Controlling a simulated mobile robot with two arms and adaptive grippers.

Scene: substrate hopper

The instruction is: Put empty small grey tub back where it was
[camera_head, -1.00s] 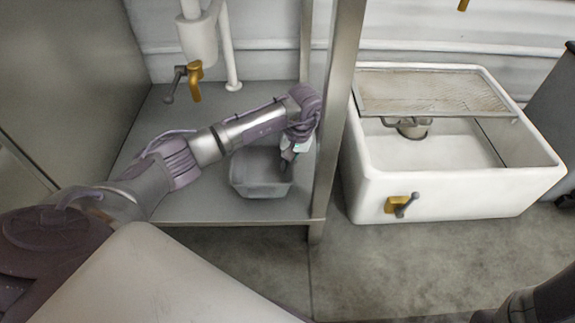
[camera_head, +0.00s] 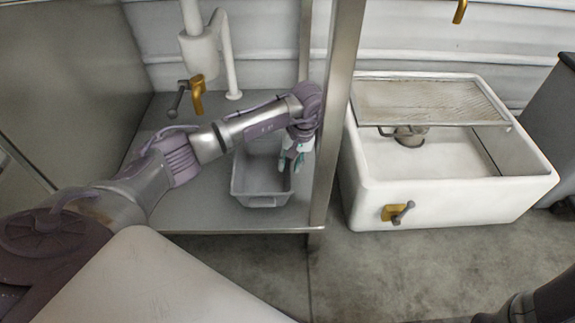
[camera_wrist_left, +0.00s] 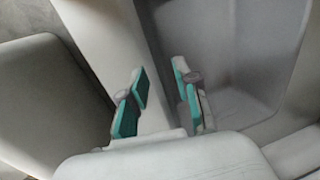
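The small grey tub (camera_head: 262,201) stands upright on the grey metal shelf, just left of the metal post. It looks empty, though my left arm covers part of its far side. My left gripper (camera_head: 291,161) is at the tub's right rim, pointing down. In the left wrist view its teal-padded fingers (camera_wrist_left: 160,100) are apart, with the tub's pale rim running between them and the tub's inside (camera_wrist_left: 225,50) to the right. I cannot tell whether a pad touches the wall. My right gripper is out of view.
The metal post (camera_head: 335,130) stands close to the right of my left gripper. A white basin (camera_head: 455,203) with a grate and brass tap is beyond it. Shelf space left of the tub is clear.

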